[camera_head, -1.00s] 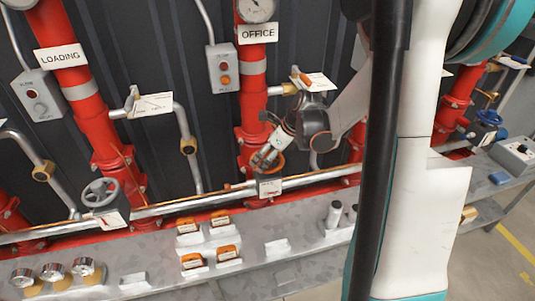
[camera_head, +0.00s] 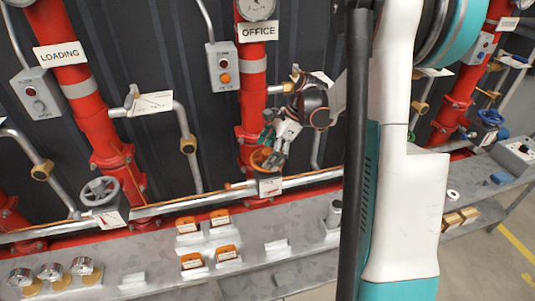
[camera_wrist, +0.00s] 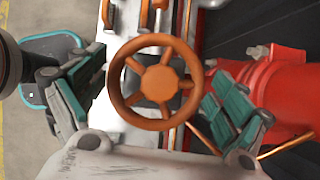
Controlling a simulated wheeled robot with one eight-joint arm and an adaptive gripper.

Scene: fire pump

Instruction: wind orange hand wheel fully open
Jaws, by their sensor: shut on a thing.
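The orange hand wheel (camera_head: 257,160) sits low on the red OFFICE pipe, just above the grey bench. In the wrist view the spoked wheel (camera_wrist: 160,84) is face-on, near the middle. My gripper (camera_head: 272,157) is at the wheel from above and partly hides it in the head view. In the wrist view my gripper's (camera_wrist: 145,90) two teal-padded fingers stand on opposite sides of the rim, with the wheel between them. It is shut on the wheel. The exact contact of the pads on the rim is hard to see.
The OFFICE pipe (camera_head: 252,100) stands close behind. A horizontal silver pipe (camera_head: 185,204) runs along the bench. A grey hand wheel (camera_head: 99,191) is at left. Orange-topped blocks (camera_head: 194,260) sit on the bench in front. A blue hand wheel (camera_head: 490,117) is far right.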

